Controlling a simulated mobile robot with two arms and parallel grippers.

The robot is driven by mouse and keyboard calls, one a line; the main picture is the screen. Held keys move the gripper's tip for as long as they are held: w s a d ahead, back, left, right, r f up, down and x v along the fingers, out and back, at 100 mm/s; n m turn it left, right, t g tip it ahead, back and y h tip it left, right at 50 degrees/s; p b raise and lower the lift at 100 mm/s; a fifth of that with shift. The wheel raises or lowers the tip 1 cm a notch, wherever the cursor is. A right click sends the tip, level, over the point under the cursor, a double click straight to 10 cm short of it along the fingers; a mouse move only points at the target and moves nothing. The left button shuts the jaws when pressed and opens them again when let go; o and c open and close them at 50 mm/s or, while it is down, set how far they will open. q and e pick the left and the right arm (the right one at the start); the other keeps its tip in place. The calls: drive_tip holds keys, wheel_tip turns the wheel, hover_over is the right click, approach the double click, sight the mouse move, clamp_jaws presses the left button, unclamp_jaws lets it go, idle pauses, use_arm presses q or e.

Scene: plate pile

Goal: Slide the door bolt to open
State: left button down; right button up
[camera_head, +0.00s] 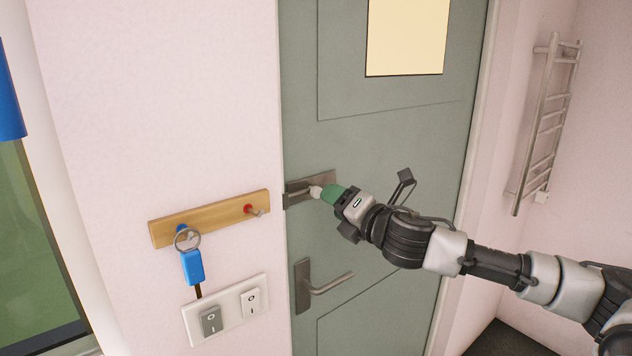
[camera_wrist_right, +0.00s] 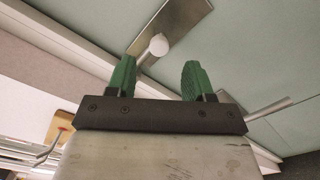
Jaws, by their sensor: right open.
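The door bolt (camera_head: 298,190) is a grey metal plate with a rod and a pale round knob (camera_head: 316,191), mounted at the left edge of the grey-green door (camera_head: 400,130). My right gripper (camera_head: 329,194) has green fingers and reaches in from the right to the knob. In the right wrist view the gripper (camera_wrist_right: 160,70) is open, and the knob (camera_wrist_right: 158,45) lies between the fingertips or just beyond them, nearer the left finger. Contact cannot be told. The bolt plate (camera_wrist_right: 186,15) also shows there. My left gripper is not in view.
A lever handle (camera_head: 330,284) sits below the bolt. On the wall to the left are a wooden hook rail (camera_head: 210,217) with a blue-tagged key (camera_head: 192,265) and a switch panel (camera_head: 232,318). A towel radiator (camera_head: 545,125) hangs on the right wall.

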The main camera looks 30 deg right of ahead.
sight(319, 191)
drive_tip(key=w, duration=0.1)
drive_tip(key=w+p, duration=0.1)
drive_tip(key=w, duration=0.1)
drive_tip(key=w+p, duration=0.1)
drive_tip(key=w, duration=0.1)
drive_tip(key=shift+w+a+r, duration=0.15)
drive_tip(key=shift+a, duration=0.1)
drive_tip(key=shift+w+a+f+p, duration=0.1)
drive_tip(key=shift+w+f+p, duration=0.1)
drive_tip(key=shift+w+p, duration=0.35)
drive_tip(key=shift+w, duration=0.15)
drive_tip(key=shift+c, duration=0.3)
